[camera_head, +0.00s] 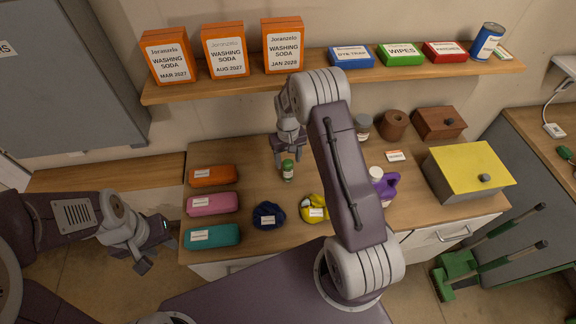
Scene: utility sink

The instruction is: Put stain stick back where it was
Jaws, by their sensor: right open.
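A small green stick-shaped container with a pale label (288,171), probably the stain stick, stands upright on the wooden counter (250,194). My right gripper (290,158) points down right at its top, with fingers apart on either side. I cannot tell whether they touch it. My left gripper (154,250) is open and empty, off the counter's left front.
Orange (214,176), pink (212,203) and teal (212,235) pouches line the counter's left. Dark blue (268,215) and yellow (313,209) bundles lie in front. A purple jug (385,186) and yellow-lidded box (468,172) stand right. Washing soda boxes (226,51) stand on the shelf (400,75).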

